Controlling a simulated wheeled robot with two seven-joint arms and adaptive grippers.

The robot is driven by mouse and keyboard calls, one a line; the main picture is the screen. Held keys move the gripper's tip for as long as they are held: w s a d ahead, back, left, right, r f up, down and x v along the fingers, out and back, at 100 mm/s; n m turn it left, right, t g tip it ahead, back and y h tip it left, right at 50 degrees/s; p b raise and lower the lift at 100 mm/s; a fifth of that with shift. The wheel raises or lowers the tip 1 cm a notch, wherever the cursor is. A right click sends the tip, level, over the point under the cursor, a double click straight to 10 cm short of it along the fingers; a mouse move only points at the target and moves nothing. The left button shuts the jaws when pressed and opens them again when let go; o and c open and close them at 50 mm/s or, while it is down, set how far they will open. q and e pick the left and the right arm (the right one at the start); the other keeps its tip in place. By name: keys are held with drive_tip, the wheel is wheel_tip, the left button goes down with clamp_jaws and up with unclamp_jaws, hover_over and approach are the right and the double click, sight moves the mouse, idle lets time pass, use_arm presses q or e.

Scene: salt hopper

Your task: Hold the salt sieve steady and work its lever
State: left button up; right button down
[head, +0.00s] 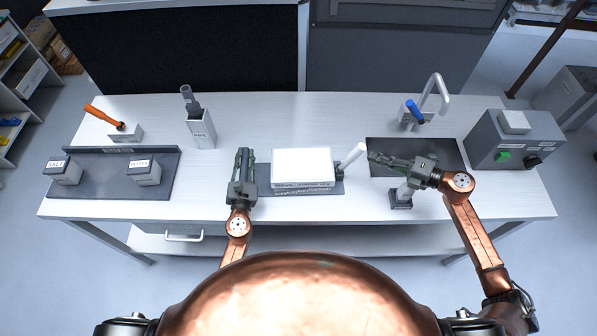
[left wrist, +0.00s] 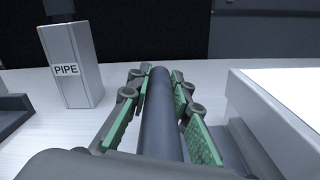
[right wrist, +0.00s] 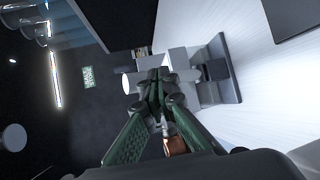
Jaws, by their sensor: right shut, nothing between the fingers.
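The sieve is a white-topped box (head: 303,165) on a dark base plate at the table's middle. Its white lever (head: 351,156) slants up from the box's right side. My left gripper (head: 244,158) is left of the box. In the left wrist view, a dark round bar (left wrist: 160,115) runs between its fingers, with a gap seemingly showing on each side; where the bar attaches is hidden. My right gripper (head: 378,158) is shut and empty, its tips pointing left towards the lever and apparently apart from it. In the right wrist view, grey blocks and a dark plate lie beyond the fingertips (right wrist: 155,76).
A holder labelled PIPE (head: 201,130) stands behind my left gripper. A dark tray (head: 110,187) with two labelled blocks lies left. A small stand (head: 401,199) is below my right gripper. A dark mat (head: 452,150), a tap (head: 440,90) and a control box (head: 515,138) are right.

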use_arm(q)
drive_tip(key=o, duration=0.5)
drive_tip(key=shift+f, duration=0.55)
drive_tip(key=shift+o, duration=0.3)
drive_tip(key=shift+r, duration=0.15)
drive_tip(key=s, duration=1.2)
drive_tip(key=shift+d, duration=0.15)
